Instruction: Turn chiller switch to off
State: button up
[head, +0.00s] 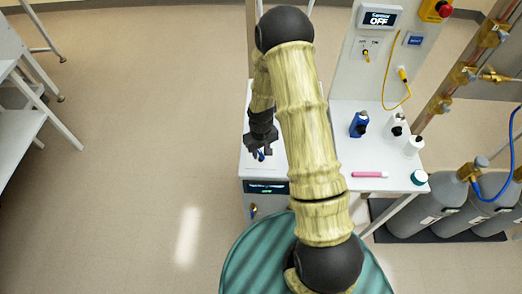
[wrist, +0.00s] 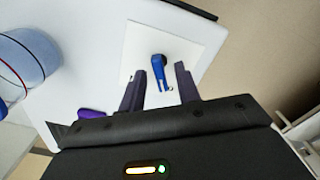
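The chiller appears to be the white box (head: 250,170) with a dark display (head: 266,187) on its front; the display text is too small to read. A blue switch lever (wrist: 158,70) with a dark pivot stands on a white square plate (wrist: 190,50). In the head view a bit of the blue lever (head: 261,156) shows at my fingertips. My gripper (head: 262,150) is open above the box, its two dark fingers on either side of the lever. In the wrist view, gaps show between the lever and both fingers. Whether the fingers reach down to lever height I cannot tell.
A clear bluish vessel (wrist: 28,62) and a purple item (wrist: 92,114) are left in the wrist view. A panel display (head: 379,18) reads "Sensor OFF". Grey cylinders (head: 437,205) stand right.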

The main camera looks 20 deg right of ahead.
aim_at(261, 153)
jog(key=shift+w+r, duration=0.1)
jog(key=shift+r, duration=0.65)
notch_tip(261, 153, up, 16)
jog(key=b, duration=0.2)
jog(key=shift+b, duration=0.4)
jog(key=s+r+m+t, duration=0.2)
jog(key=s+r, duration=0.2)
jog(key=s, duration=1)
jog(key=shift+s+a+m+t, duration=0.15)
jog(key=shift+s+m+t, duration=0.1)
jog(key=shift+m+t, duration=0.05)
dwell(2.5)
jog(key=shift+o, duration=0.4)
jog(key=shift+f, duration=0.1)
dwell(0.9)
